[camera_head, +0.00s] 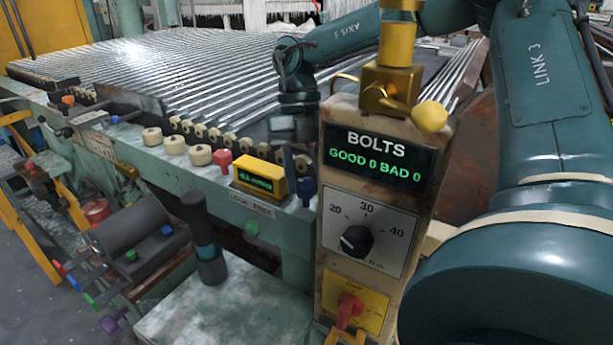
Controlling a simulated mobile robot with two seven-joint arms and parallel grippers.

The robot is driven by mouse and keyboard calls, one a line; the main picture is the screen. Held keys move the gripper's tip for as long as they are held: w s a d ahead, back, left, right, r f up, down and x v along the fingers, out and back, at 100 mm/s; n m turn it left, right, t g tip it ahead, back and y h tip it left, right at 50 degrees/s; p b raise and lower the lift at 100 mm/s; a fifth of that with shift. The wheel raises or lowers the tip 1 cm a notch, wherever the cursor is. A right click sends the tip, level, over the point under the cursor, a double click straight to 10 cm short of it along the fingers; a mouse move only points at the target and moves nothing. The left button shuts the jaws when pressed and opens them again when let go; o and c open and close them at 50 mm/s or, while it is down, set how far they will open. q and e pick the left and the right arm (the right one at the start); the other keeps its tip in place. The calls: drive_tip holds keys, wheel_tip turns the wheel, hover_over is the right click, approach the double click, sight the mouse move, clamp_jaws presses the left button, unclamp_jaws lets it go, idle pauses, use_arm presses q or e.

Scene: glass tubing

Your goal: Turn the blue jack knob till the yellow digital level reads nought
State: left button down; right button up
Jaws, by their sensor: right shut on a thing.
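The blue jack knob (307,191) is just right of the level, beside the tall control panel. My right gripper (298,172) comes down from above with its fingers at the blue knob and is shut on it. The fingertips are dark and partly hard to make out. My left gripper is not in view.
The control panel (375,243), reading "BOLTS GOOD 0 BAD 0", stands close right of the knob. A red knob (222,161) and cream knobs (174,145) line the edge to the left. Glass tubes (180,65) lie behind. A dark cylinder (203,235) stands in front.

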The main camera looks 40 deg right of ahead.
drive_tip(key=n+h, duration=0.1)
drive_tip(key=n, duration=0.2)
drive_tip(key=n+h+b, duration=0.1)
drive_tip(key=n, duration=0.1)
drive_tip(key=shift+w+a+n, duration=0.1)
drive_tip(key=shift+a+n, duration=0.05)
drive_tip(key=shift+n, duration=0.25)
drive_tip(key=n+h, duration=0.1)
drive_tip(key=n, duration=0.2)
drive_tip(key=shift+h+b, duration=0.3)
drive_tip(key=shift+b, duration=0.05)
drive_tip(key=shift+a+n+h, duration=0.15)
drive_tip(key=shift+n+h, duration=0.15)
drive_tip(key=shift+n, duration=1.3)
use_arm(q)
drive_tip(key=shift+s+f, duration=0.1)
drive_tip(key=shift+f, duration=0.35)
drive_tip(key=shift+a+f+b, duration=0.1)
drive_tip(key=shift+b, duration=0.2)
use_arm(e)
drive_tip(key=shift+h, duration=0.3)
drive_tip(key=o, duration=1)
